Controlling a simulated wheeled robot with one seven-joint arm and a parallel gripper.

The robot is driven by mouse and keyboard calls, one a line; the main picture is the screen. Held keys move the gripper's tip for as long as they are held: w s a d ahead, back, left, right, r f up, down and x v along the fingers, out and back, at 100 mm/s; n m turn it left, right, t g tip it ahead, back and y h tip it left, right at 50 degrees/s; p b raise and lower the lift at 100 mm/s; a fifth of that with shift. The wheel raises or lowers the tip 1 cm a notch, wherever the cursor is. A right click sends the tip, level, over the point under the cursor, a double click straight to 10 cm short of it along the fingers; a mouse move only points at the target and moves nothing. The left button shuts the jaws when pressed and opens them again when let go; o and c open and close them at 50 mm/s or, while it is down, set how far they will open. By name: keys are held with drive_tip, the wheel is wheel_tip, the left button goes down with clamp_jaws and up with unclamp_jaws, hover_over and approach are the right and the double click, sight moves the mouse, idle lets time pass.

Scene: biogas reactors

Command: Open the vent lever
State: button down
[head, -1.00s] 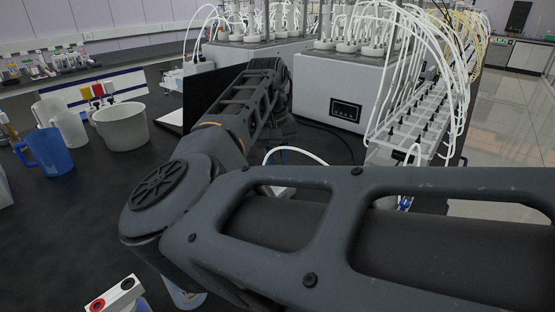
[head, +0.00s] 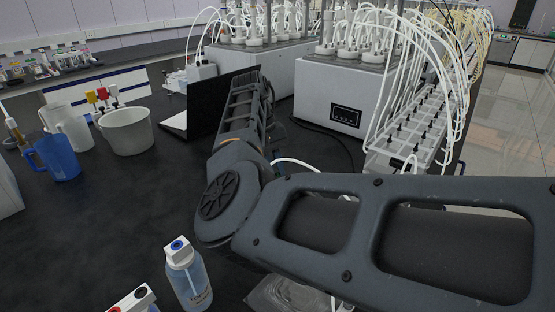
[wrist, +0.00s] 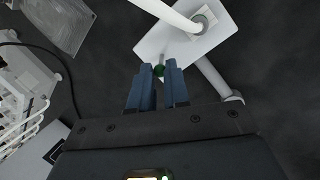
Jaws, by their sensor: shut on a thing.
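In the head view my arm hides the gripper and the lever.
A bottle with a blue-and-white cap (head: 186,275) stands near the front, left of my arm. A white tub (head: 128,131) and blue jug (head: 56,157) stand at left. A laptop (head: 205,112) and reactor units (head: 335,95) with many tubes are behind. A clear plastic bag (wrist: 62,20) lies nearby.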

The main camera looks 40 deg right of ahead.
drive_tip(key=shift+w+a+f+g+b, duration=0.15)
drive_tip(key=shift+w+f+g+b, duration=0.1)
drive_tip(key=shift+w+g+b, duration=0.5)
drive_tip(key=shift+g+h+b, duration=0.3)
drive_tip(key=shift+g+b, duration=0.25)
drive_tip(key=shift+b, duration=0.15)
drive_tip(key=c, duration=1.1)
unclamp_jaws()
drive_tip(key=shift+s, duration=0.1)
drive_tip(key=b+v, duration=0.1)
drive_tip(key=v, duration=0.6)
drive_tip(key=shift+w+r, duration=0.2)
drive_tip(key=shift+r, duration=0.1)
